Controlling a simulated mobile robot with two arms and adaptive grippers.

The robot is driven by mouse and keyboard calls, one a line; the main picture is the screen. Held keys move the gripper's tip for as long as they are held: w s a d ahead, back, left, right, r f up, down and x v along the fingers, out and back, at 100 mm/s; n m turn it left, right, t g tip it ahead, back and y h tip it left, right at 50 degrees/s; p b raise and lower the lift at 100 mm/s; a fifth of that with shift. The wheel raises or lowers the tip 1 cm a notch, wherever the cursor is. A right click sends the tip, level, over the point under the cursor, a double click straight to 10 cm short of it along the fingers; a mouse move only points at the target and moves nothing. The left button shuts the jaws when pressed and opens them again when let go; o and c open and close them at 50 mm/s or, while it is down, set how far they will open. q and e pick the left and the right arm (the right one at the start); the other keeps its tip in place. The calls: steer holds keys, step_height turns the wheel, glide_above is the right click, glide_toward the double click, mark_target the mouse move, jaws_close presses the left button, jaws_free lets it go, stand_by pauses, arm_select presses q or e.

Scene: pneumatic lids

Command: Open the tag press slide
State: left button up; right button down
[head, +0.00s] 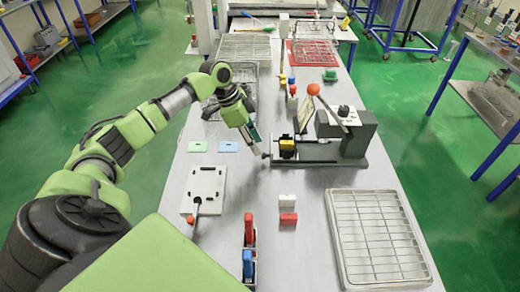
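The tag press (340,150) is a grey machine on the middle of the table, with a lever that ends in an orange ball (313,89). A black part with a yellow piece (287,147) sits at the left end of its base. I cannot tell whether the slide is in or out. My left gripper (259,149) points down and right, just left of the press's left end. Its fingertips are small here, and I cannot tell whether they touch the press or are open. My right gripper is not in view.
A white plate with an orange-knobbed lever (208,184) lies on the left. A wire rack tray (377,238) lies at front right. Red and white blocks (288,210) and a red and blue item (249,250) stand in front. Blue and green cards lie at left.

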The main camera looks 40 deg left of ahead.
arm_select(q)
steer(key=v, duration=0.7)
steer(key=shift+r, duration=0.2)
steer(key=shift+a, duration=0.1)
